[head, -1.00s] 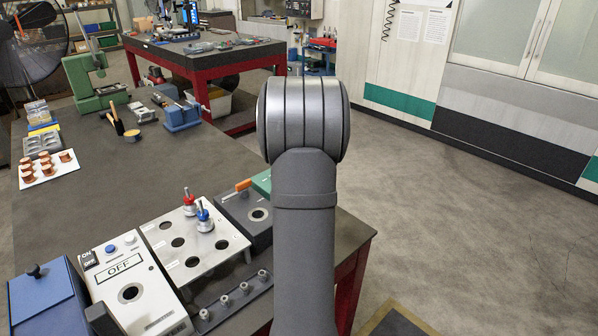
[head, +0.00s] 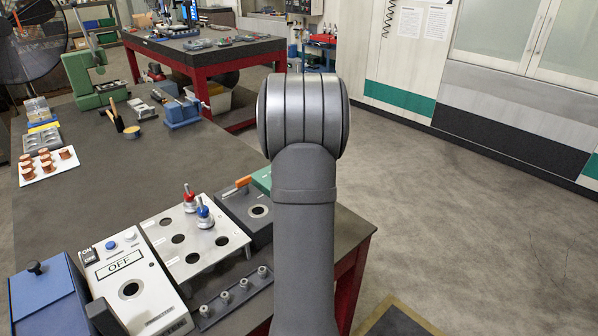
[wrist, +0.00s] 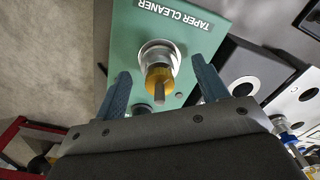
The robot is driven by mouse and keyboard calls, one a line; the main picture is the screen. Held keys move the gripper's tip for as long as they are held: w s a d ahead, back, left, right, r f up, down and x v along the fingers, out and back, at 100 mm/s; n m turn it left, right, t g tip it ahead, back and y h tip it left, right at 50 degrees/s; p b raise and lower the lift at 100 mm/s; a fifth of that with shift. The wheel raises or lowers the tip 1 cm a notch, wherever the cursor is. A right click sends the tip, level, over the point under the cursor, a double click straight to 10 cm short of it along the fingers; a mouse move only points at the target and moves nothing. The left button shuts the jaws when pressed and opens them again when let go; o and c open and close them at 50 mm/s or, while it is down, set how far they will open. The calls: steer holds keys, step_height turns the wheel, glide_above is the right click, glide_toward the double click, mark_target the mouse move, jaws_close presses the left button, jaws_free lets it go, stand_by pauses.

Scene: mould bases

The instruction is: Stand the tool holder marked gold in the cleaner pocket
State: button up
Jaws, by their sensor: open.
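The tool holder marked gold (wrist: 158,78) shows in the wrist view, with a gold ring and a grey stem. It stands in the round metal-rimmed pocket of the green taper cleaner (wrist: 190,22). My gripper (wrist: 160,67) is open, with one finger on each side of the gold holder and a visible gap to each. In the head view, the cleaner (head: 262,180) is mostly hidden behind my arm, and the gold holder and my gripper are hidden.
A red holder (head: 189,200) and a blue holder (head: 204,216) stand in the white rack (head: 215,243) with several empty holes. A dark box (head: 240,207) with a round hole and an orange-handled tool (head: 243,181) is beside it. A white OFF-marked unit (head: 150,280) stands left.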

step_height(320, 180, up, 18)
steer(key=shift+f, duration=0.25)
stand_by(0.4)
step_height(320, 180, down, 16)
steer(key=shift+f, duration=0.15)
stand_by(0.6)
